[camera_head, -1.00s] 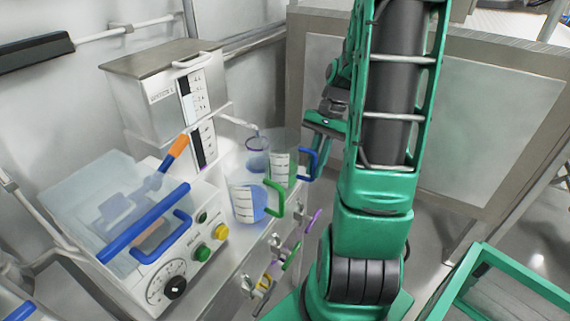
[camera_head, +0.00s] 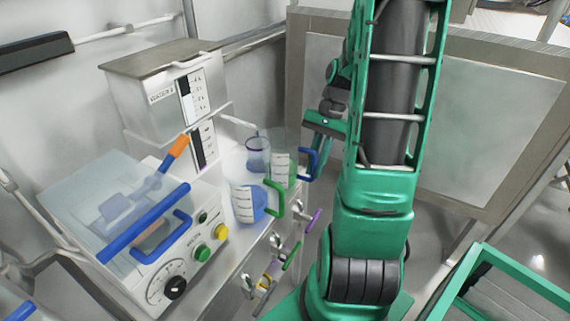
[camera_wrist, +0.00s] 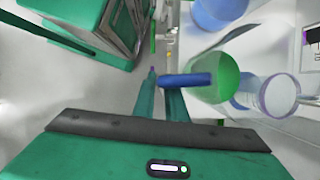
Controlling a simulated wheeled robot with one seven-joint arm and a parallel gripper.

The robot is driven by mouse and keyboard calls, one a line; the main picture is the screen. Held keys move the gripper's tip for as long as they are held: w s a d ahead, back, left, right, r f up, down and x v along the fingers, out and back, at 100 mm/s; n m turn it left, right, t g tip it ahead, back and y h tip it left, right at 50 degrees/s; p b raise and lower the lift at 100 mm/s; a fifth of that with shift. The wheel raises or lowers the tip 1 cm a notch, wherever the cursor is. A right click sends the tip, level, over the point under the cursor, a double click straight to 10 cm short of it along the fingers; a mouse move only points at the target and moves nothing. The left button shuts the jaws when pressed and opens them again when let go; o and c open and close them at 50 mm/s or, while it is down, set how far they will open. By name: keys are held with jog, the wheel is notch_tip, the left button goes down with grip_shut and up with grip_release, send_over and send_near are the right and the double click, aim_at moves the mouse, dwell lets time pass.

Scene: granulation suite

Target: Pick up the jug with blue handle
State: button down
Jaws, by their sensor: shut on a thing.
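The jug with the blue handle (camera_head: 280,166) is clear with a printed scale and greenish contents. It stands upright at the right edge of the white worktop, its blue handle (camera_head: 309,164) facing right. My gripper (camera_head: 313,150) reaches this handle from the right, partly hidden behind my arm. In the wrist view, my gripper's fingers (camera_wrist: 160,84) are close together and shut on the blue handle (camera_wrist: 190,79). The green-filled jug body (camera_wrist: 222,80) lies just right of them. I cannot tell whether the jug is clear of the worktop.
A jug with a green handle and blue contents (camera_head: 246,204) stands close in front. A third, purple-rimmed jug (camera_head: 257,154) stands behind. A machine with a dial and buttons (camera_head: 178,268) is at the left. Coloured valve handles (camera_head: 290,256) stick out below the worktop edge.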

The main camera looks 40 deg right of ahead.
jog(key=shift+r, duration=0.1)
dwell(0.6)
notch_tip(320, 180, up, 10)
jog(key=shift+f, duration=0.1)
dwell(0.3)
jog(key=shift+s, duration=0.1)
dwell(1.3)
